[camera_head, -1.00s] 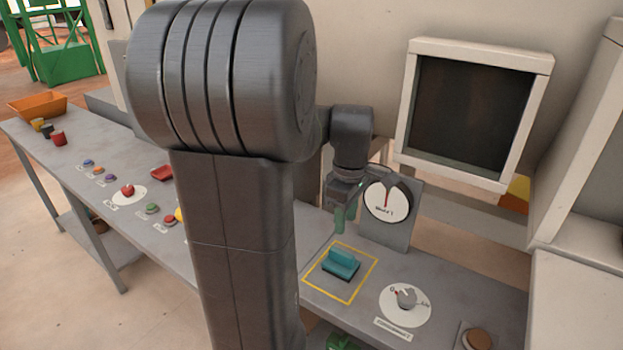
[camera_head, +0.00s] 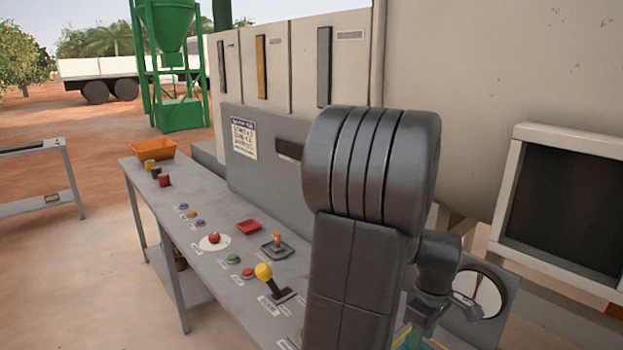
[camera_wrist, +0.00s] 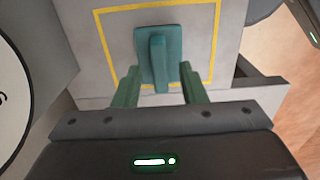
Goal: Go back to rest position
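My gripper (camera_wrist: 159,68) is open, its two green fingers spread apart in the wrist view. A teal block with a raised ridge (camera_wrist: 158,60) lies on the table beyond the fingertips, lined up with the gap between them. It sits inside a yellow square outline (camera_wrist: 104,45). Nothing is visibly held. In the head view my arm stands in front of the right part of the table and hides most of the gripper and the block.
A round dial (camera_head: 478,293) and a dark screen (camera_head: 566,210) stand right of my arm.

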